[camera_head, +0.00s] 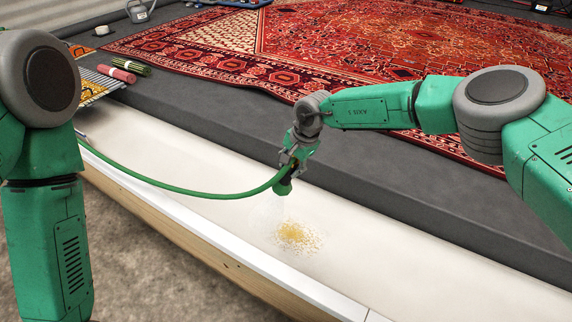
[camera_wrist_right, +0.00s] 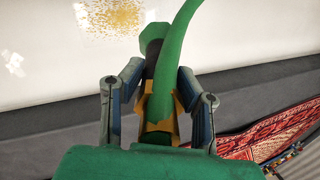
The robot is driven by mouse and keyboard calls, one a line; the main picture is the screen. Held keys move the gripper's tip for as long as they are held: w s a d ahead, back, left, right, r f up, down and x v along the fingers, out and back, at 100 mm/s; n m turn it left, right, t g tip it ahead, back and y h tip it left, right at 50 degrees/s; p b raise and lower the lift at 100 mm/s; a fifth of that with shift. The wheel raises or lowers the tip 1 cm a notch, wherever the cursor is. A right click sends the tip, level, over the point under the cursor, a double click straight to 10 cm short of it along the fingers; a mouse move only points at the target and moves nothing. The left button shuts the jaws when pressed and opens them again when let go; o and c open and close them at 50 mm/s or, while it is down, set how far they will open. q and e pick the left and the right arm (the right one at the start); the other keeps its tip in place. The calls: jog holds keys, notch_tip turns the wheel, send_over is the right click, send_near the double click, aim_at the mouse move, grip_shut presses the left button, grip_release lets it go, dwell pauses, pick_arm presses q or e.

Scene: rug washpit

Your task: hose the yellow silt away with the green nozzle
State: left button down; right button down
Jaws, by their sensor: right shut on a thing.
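The yellow silt (camera_head: 297,236) lies as a loose, grainy patch on the white trough floor (camera_head: 380,262). It also shows at the top of the right wrist view (camera_wrist_right: 112,18). My right gripper (camera_head: 290,168) is shut on the green nozzle (camera_head: 283,186), just above and behind the silt. The nozzle points down towards the patch, with a faint pale spray below it. In the right wrist view the nozzle (camera_wrist_right: 152,40) sits between the fingers, with the green hose beside it. My left arm shows at the left edge; its gripper is out of view.
The green hose (camera_head: 190,191) runs from the nozzle to the left across the trough. A red patterned rug (camera_head: 360,45) lies on the dark grey ledge (camera_head: 190,105) behind. Red and green rolls (camera_head: 118,74) lie at the back left. The white trough rim (camera_head: 220,255) runs along the front.

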jog(key=s+d+r+p, duration=0.2)
jog(key=s+d+p, duration=0.2)
jog(key=s+d, duration=0.3)
jog(key=s+d+r+p, duration=0.2)
jog(key=s+d+p, duration=0.3)
jog(key=d, duration=0.8)
jog(key=shift+s+d, duration=0.15)
jog(key=shift+s, duration=0.7)
dwell(3.0)
dwell(0.7)
